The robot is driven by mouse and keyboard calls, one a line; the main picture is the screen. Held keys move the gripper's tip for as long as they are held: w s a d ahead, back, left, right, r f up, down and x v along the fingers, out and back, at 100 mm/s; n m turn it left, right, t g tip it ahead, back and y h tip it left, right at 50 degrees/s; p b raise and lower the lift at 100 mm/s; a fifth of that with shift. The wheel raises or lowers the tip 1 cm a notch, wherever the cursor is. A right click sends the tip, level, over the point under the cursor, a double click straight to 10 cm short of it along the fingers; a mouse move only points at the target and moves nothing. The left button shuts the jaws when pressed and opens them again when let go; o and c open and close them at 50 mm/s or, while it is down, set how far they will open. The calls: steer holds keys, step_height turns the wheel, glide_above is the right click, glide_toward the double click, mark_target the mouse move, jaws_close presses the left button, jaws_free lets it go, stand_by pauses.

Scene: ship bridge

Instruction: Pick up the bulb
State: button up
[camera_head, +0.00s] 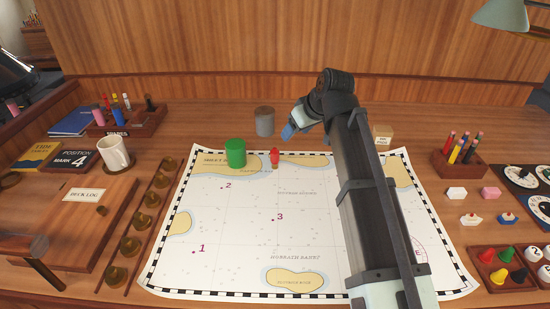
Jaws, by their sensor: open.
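A small red piece (275,157), narrower at its top, stands upright on the chart (330,210) near its top edge. It looks like the bulb, but it is too small to be sure. My gripper (293,127) is open, above and to the right of the red piece and apart from it. Its light-blue fingertips point down and left, and nothing shows between them. My arm covers the chart's right-middle part.
A green cylinder (235,153) stands close left of the red piece. A grey cylinder (265,122) stands behind, near the fingertips. A labelled rack (128,121) and a white mug (114,153) are at left. A pencil holder (458,164) is at right. The chart's left-middle is clear.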

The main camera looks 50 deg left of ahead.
mark_target(274, 158)
steer(key=s+a+f, duration=0.1)
steer(key=f, duration=0.1)
steer(key=s+a+f+h, duration=0.1)
steer(key=f, duration=0.1)
steer(key=s+a+f+h, duration=0.1)
steer(key=f, duration=0.1)
steer(key=shift+s+a+f+n, duration=0.2)
steer(key=shift+s+f+n, duration=0.1)
steer(key=shift+f, duration=0.1)
steer(key=shift+x, duration=2.8)
steer(key=shift+a, duration=0.15)
steer(key=shift+r, duration=0.1)
steer(key=c, duration=1)
